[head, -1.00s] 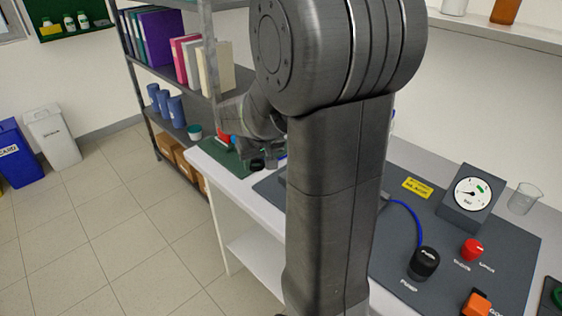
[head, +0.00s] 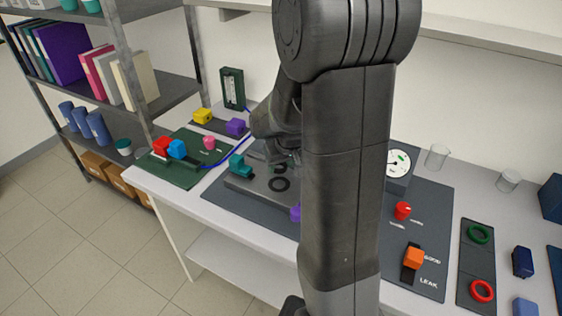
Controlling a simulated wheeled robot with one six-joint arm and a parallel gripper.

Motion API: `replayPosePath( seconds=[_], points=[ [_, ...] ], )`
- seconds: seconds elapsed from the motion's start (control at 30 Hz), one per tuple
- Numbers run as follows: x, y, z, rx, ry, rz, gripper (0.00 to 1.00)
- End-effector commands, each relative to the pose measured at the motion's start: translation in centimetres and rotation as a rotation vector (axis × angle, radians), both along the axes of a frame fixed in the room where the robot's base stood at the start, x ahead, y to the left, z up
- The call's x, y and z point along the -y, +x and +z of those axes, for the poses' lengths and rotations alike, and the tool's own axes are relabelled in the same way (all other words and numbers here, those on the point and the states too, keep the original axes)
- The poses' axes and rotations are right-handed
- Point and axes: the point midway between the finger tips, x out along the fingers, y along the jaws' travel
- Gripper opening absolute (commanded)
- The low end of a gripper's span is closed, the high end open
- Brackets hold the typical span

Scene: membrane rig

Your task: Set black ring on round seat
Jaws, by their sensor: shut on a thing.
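My gripper (head: 284,167) is beyond my arm, low over a grey block on the bench. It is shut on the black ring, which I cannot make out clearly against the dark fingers. The round seat (head: 279,184) shows as a dark circle on top of the grey block (head: 252,188), just below and in front of the fingertips. My arm covers the right end of the block. I cannot tell how large the gap between ring and seat is.
A teal clamp (head: 240,165) and a purple one (head: 295,213) stand at the block's edges.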

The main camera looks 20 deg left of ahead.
Motion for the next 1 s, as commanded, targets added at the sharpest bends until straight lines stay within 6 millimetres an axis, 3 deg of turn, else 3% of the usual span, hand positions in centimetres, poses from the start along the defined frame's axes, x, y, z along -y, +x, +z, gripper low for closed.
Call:
replayPosePath(
  seconds=[0.73,1.0],
  points=[
    [0.0,0.0,-5.8,-0.001,-0.001,0.0,0.2],
    [0.0,0.0,-6.2,-0.001,-0.001,0.0,0.2]
  ],
)
